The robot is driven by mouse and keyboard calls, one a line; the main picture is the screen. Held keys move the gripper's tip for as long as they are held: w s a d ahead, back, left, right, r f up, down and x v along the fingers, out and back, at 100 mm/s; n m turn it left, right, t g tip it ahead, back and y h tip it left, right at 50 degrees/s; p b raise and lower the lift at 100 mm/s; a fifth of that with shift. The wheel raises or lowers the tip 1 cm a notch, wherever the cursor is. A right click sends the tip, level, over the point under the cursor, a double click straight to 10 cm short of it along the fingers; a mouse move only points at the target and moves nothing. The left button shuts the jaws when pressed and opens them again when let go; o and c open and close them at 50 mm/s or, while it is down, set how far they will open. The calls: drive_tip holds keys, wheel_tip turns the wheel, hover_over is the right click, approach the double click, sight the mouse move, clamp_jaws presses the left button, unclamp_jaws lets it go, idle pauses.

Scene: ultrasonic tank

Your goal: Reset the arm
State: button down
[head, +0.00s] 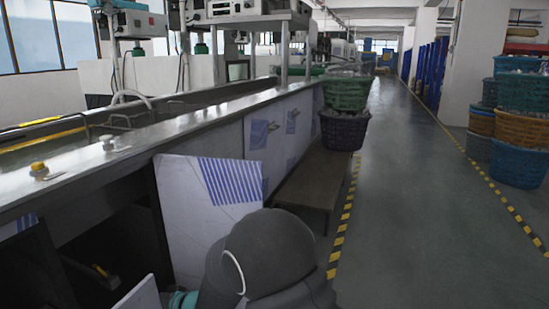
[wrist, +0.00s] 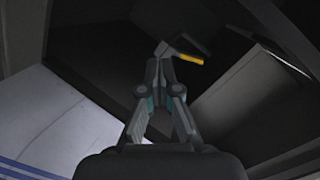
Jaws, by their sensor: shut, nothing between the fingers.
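My gripper (wrist: 161,66) is shut and empty in the wrist view. Its fingertips point into the dark inside of an open cabinet (wrist: 105,50) under the tank. A grey part with a yellow handle (wrist: 190,59) shows just beyond and right of the fingertips; I cannot tell whether they touch it. In the head view my arm (head: 262,255) reaches low in front of the cabinet, and the fingers are not visible there. A small yellow-orange part (head: 100,270) shows inside the cabinet in the head view.
The white cabinet door (head: 185,215) stands open close beside my arm. The long steel tank (head: 180,118) runs along the left, with knobs on its rim. A low bench (head: 305,190) and stacked baskets (head: 344,130) stand ahead. The aisle (head: 420,200) on the right is clear.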

drive_tip(key=w+d+f+t+h, duration=0.1)
drive_tip(key=d+f+h, duration=0.2)
drive_tip(key=d+f, duration=0.1)
drive_tip(key=s+d+r+n+h, duration=0.15)
drive_tip(key=d+h, duration=0.25)
drive_tip(key=d, duration=0.6)
drive_tip(key=d+r+h, duration=0.2)
drive_tip(key=d+h, duration=0.2)
drive_tip(key=d, duration=0.7)
drive_tip(key=s+d+r+m+h, duration=0.1)
drive_tip(key=s+d+r+m, duration=0.1)
drive_tip(key=s+d+r, duration=0.8)
drive_tip(key=s+d+r+m+h+p, duration=0.1)
drive_tip(key=s+d+r+m, duration=0.1)
drive_tip(key=s+d+r, duration=0.7)
drive_tip(key=s+d, duration=0.3)
drive_tip(key=d, duration=0.2)
drive_tip(key=shift+s+d+r+m+h+p, duration=0.3)
drive_tip(key=shift+r+m, duration=0.05)
drive_tip(key=shift+r, duration=0.05)
